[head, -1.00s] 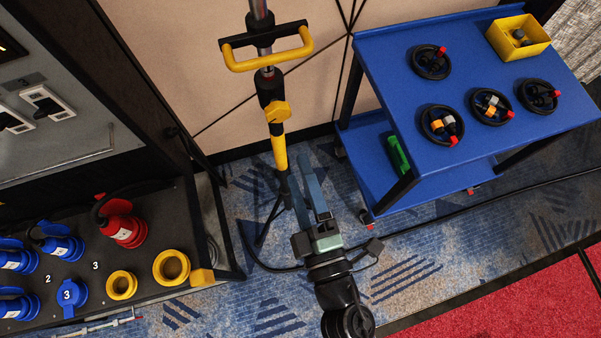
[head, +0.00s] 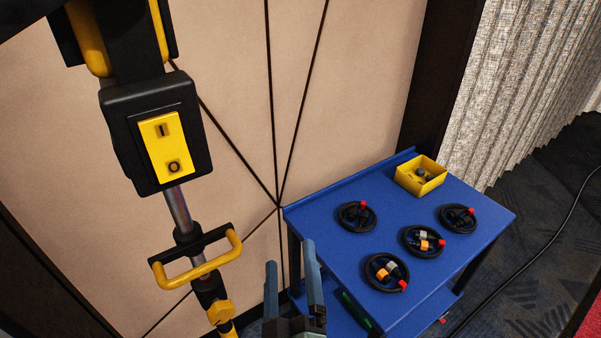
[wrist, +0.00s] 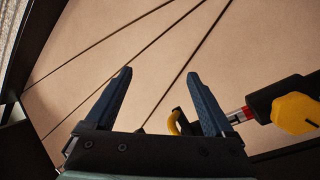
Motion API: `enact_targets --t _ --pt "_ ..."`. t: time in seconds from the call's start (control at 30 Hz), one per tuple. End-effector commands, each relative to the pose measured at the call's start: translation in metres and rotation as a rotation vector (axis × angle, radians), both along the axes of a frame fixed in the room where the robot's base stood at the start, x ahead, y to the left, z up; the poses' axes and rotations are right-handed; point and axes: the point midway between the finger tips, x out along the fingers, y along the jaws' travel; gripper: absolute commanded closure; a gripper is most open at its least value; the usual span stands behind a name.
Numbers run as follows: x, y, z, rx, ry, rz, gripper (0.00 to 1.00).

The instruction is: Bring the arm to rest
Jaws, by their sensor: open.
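My gripper (head: 290,284) shows at the bottom middle of the head view, its two blue-grey fingers pointing up, apart and empty. It stands in front of the left edge of the blue cart. Nothing is held. My arm below the gripper is mostly out of the head view.
A pole with a yellow handle (head: 200,272) and a black box with a yellow switch (head: 165,146) stands left of my gripper. The blue cart (head: 318,216) holds several coiled black cables (head: 357,216) and a yellow bin (head: 420,181). A curtain (head: 515,80) hangs at right.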

Motion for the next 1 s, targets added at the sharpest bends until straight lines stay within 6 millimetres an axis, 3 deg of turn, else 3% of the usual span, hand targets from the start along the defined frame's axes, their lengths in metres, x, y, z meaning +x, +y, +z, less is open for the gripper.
enact_targets --t 0.03,0.2,0.4,0.67,0.87,1.0 --pt "0.018 -0.009 0.026 0.108 -0.002 -0.053 0.12" --pt "0.054 -0.027 0.087 0.431 0.055 -0.13 0.12" --pt "0.068 -0.028 0.141 0.652 0.122 -0.111 0.12" --pt "0.065 -0.019 0.195 0.786 0.198 -0.048 0.12" --pt "0.048 -0.017 0.271 0.785 -0.027 0.048 0.12" --pt "0.021 -0.017 0.333 0.777 -0.22 0.127 0.12"
